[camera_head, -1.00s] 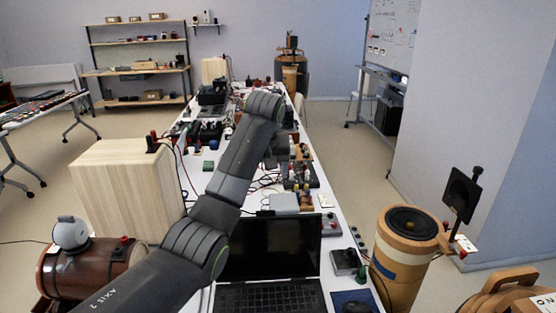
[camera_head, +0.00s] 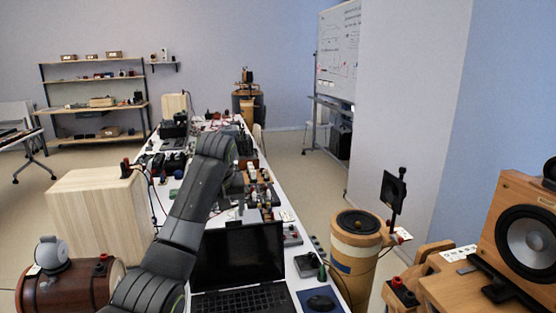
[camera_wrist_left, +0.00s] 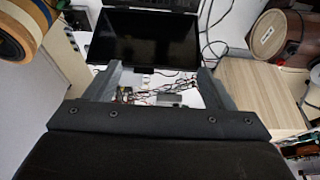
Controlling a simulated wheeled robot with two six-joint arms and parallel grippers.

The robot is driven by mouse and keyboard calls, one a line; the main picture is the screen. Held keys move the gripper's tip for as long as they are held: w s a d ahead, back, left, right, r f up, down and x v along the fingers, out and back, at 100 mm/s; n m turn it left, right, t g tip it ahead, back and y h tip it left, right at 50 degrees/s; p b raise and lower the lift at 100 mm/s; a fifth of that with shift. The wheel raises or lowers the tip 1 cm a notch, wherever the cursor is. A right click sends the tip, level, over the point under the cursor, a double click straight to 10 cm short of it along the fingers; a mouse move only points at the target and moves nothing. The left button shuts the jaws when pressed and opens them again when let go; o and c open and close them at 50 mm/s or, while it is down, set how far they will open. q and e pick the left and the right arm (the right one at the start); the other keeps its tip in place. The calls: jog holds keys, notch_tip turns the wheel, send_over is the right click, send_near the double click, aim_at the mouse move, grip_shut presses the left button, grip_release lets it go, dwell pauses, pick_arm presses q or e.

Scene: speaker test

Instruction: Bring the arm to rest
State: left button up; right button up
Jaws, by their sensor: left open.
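My left arm (camera_head: 187,215) comes in from the bottom left of the head view and reaches up over the long white table (camera_head: 285,227). It bends at a rounded joint, and my left gripper is mostly hidden behind that part of the arm. In the left wrist view my left gripper (camera_wrist_left: 158,72) has its two dark fingers spread wide with nothing between them. Beyond them the laptop (camera_wrist_left: 145,42) shows, and table clutter shows between the fingers. The laptop also stands open at the near end of the table in the head view (camera_head: 240,254). My right gripper does not show.
A wooden cylinder with a speaker cone (camera_head: 357,250) stands right of the table, with a boxed speaker (camera_head: 528,240) farther right. Electronics and wires crowd the table. Floor shows at right.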

pick_arm(q)
jog(key=s+a+f, duration=0.3)
jog(key=s+f, duration=0.2)
jog(key=f, duration=0.4)
jog(key=s+a+f, duration=0.4)
jog(key=s+f, duration=0.1)
jog(key=f, duration=0.3)
jog(key=s+a+f, duration=0.3)
jog(key=s+f, duration=0.2)
jog(key=f, duration=0.4)
jog(key=s+a+f+m, duration=0.1)
jog(key=s+a+f, duration=0.15)
jog(key=s, duration=0.55)
jog(key=s+a+f, duration=0.2)
jog(key=s+f, duration=0.2)
jog(key=s, duration=0.4)
jog(key=s+a+r+m+y, duration=0.1)
jog(key=s+a+r, duration=0.1)
jog(key=s, duration=1.5)
notch_tip(320, 180, down, 25)
jog(key=a+g, duration=0.2)
jog(key=s+d+f+g+h, duration=0.1)
jog(key=s+f, duration=1.4)
jog(key=shift+s+d+f, duration=0.15)
jog(key=shift+d+f, duration=0.2)
jog(key=shift+d, duration=0.05)
